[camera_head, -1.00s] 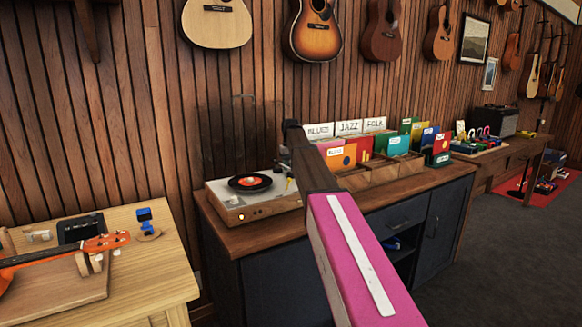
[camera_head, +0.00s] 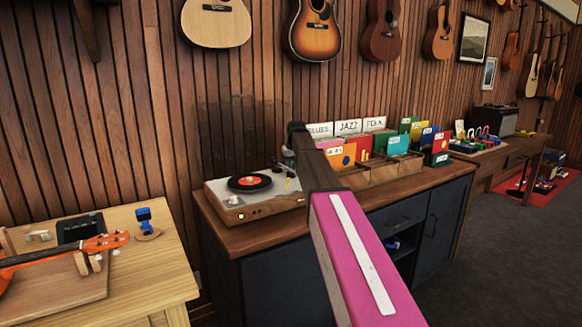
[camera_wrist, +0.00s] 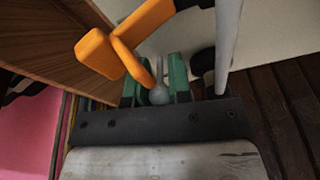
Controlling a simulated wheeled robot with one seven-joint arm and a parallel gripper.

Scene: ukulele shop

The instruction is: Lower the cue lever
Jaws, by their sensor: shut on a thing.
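The turntable (camera_head: 252,213) sits on the wooden-topped cabinet, with a black record with an orange label (camera_head: 249,181) on it. Its tonearm (camera_head: 286,171) is at the right of the platter, partly behind my arm. In the wrist view, my gripper (camera_wrist: 158,93) has its green-padded fingers close around a small grey ball-ended knob (camera_wrist: 158,95) on a thin stem, which looks like the cue lever. An orange part (camera_wrist: 128,52) stands right beside the knob, and a pale grey tube (camera_wrist: 228,40) runs past on the right. My arm hides the gripper in the head view.
A clear raised dust cover (camera_head: 240,130) stands behind the platter. Record bins (camera_head: 385,170) stand close on the right. A pale workbench (camera_head: 150,268) with an orange ukulele (camera_head: 65,250) is at the left. Guitars hang on the slatted wall above.

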